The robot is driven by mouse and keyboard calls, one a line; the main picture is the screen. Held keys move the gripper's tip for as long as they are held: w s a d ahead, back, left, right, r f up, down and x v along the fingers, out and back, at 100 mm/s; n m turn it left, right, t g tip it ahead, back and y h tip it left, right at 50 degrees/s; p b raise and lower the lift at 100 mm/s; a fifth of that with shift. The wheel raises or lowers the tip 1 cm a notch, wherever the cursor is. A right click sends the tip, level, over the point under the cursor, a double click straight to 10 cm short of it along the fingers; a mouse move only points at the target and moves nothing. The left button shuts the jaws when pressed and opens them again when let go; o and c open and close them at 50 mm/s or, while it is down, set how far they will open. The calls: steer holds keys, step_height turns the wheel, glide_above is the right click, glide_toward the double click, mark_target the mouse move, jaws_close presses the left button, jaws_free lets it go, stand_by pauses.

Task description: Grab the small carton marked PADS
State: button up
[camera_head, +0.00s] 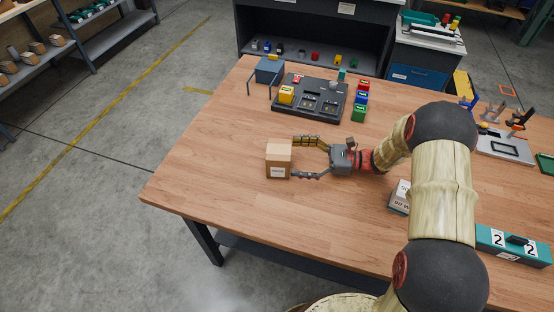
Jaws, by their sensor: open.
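A small brown carton (278,161) stands upright on the wooden table, left of my gripper. It has a white label low on its front face, too small to read here. My gripper (298,159) is open, with its fingers spread and pointing left at the carton. The far fingertip is by the carton's back right edge and the near one by its front right lower edge. I cannot tell whether either finger touches it. Nothing is held between the fingers.
A dark tray (311,114) with a yellow block (286,95) lies behind. Stacked coloured blocks (360,101) stand right of it. A small labelled box (400,197) sits near my arm, and a teal box (513,246) lies at right. The table (210,170) left of the carton is clear.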

mark_target(279, 157)
steer(key=a, duration=0.1)
steer(key=a+b, duration=0.1)
steer(key=a, duration=0.1)
steer(key=a+f+b, duration=0.1)
steer(key=shift+w+a, duration=0.1)
steer(key=shift+a, duration=0.3)
steer(key=shift+w+a+r, duration=0.1)
steer(key=shift+a+r, duration=0.05)
steer(key=shift+a, duration=0.3)
steer(key=shift+c, duration=1.3)
steer(key=c, duration=1.1)
steer(key=shift+r, duration=0.1)
